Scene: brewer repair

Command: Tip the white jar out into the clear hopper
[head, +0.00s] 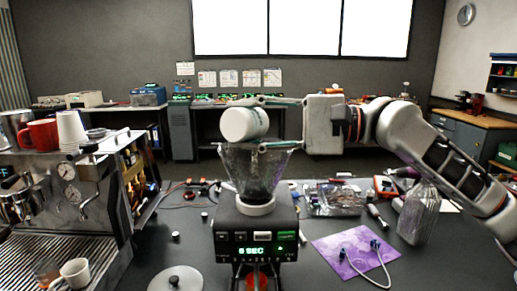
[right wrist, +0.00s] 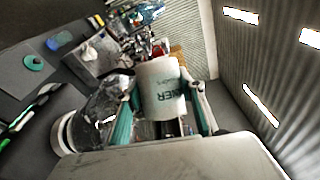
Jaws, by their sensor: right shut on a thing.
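The white jar (head: 240,124) is held tilted onto its side by my right gripper (head: 258,122), its end pointing left and toward the camera. It is just above the clear hopper (head: 253,170), which sits on the dark grinder (head: 256,235) with a green display. In the right wrist view the jar (right wrist: 160,88), with dark lettering, is between the two teal fingers of my right gripper (right wrist: 162,108). The clear hopper (right wrist: 100,105) is to its left there. The jar's opening and contents cannot be made out. My left gripper is not in view.
An espresso machine (head: 75,190) with a red mug (head: 40,133) and white cups (head: 70,128) stands at the left. A grey round lid (head: 176,280) lies at the front. A purple mat (head: 352,258) and a clear bottle (head: 418,212) are at the right.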

